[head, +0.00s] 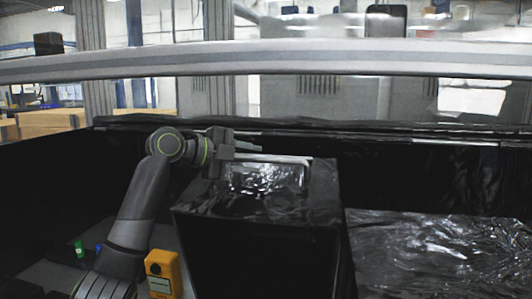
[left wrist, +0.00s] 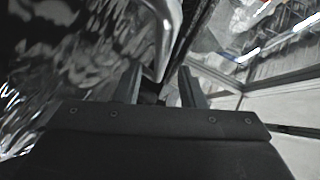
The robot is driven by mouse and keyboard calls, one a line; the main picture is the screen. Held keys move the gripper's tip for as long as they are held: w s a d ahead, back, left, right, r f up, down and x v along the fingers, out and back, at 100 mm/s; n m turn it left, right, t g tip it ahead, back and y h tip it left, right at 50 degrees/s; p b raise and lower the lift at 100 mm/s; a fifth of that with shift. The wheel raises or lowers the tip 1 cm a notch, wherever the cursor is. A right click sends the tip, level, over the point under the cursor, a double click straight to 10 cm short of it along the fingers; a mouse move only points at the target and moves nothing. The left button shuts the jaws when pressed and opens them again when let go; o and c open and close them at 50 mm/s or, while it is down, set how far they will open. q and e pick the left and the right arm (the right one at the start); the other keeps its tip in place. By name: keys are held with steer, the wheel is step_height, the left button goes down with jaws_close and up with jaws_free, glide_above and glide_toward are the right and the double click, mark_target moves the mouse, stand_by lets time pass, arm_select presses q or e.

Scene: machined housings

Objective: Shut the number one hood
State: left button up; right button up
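No number is legible on any hood, so I cannot tell which part is the number one hood. A black box (head: 255,215) with a glossy top stands in the middle of the head view, and a bright metal bar (head: 290,160) runs along its far top edge. My left gripper (head: 248,149) is at the left end of that bar. In the left wrist view, my left gripper (left wrist: 163,88) is open, with a curved metal bar (left wrist: 166,40) reaching down between or just beyond its fingertips; contact cannot be told. My right gripper is not in view.
A long grey rail (head: 300,62) crosses the upper head view. Black walls enclose the work area, with a glossy dark surface (head: 430,255) at right. A yellow device (head: 163,272) and a small green item (head: 80,249) lie at lower left, near my left arm.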

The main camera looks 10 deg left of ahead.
mark_target(262, 159)
arm_select(q)
steer(key=p+x, duration=0.1)
steer(key=x, duration=0.3)
steer(key=shift+r, duration=0.1)
steer(key=shift+w+d+f, duration=0.25)
steer(key=shift+d, duration=0.05)
jaws_close()
